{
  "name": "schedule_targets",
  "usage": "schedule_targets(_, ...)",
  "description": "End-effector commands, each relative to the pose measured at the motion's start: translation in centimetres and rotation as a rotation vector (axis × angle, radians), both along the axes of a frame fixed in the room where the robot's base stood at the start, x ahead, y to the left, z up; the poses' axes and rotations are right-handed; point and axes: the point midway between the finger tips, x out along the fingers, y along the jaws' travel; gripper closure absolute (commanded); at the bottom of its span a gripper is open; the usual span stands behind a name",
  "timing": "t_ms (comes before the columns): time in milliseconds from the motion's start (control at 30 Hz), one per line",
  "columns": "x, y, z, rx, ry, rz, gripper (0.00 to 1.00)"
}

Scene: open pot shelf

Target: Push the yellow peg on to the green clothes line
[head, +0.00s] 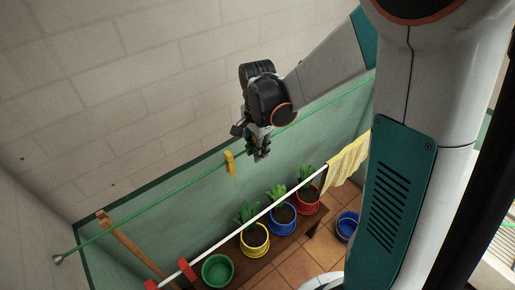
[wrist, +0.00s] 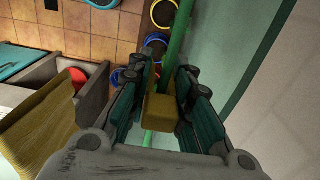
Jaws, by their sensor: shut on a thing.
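My gripper (head: 262,153) is at the green clothes line (head: 155,203), in front of the green wall panel. In the wrist view, my gripper (wrist: 163,105) is shut on a yellow peg (wrist: 160,112), its block end showing between the fingers. The green line (wrist: 178,50) runs past the peg, showing above and below it. The peg overlaps the line; I cannot tell whether its jaws are around it. The held peg is hidden in the head view. Another yellow peg (head: 229,163) hangs on the line, left of my gripper and apart from it.
A white rail (head: 262,213) with red clips (head: 186,268) and a yellow cloth (head: 348,160) runs below the line. Potted plants in yellow (head: 254,240), blue (head: 282,220) and red (head: 307,203) pots and an empty green pot (head: 217,271) stand on the shelf below.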

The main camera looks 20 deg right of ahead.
Motion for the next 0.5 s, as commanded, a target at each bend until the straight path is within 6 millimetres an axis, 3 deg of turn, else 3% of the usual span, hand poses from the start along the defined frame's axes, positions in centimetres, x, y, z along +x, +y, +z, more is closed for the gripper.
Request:
schedule_targets(33,0.00,0.00,-0.17,0.000,0.000,0.000,0.94)
schedule_targets(67,0.00,0.00,-0.09,0.000,0.000,0.000,0.74)
schedule_targets(133,0.00,0.00,-0.05,0.000,0.000,0.000,0.58)
schedule_targets(500,0.00,0.00,0.10,0.000,0.000,0.000,0.57)
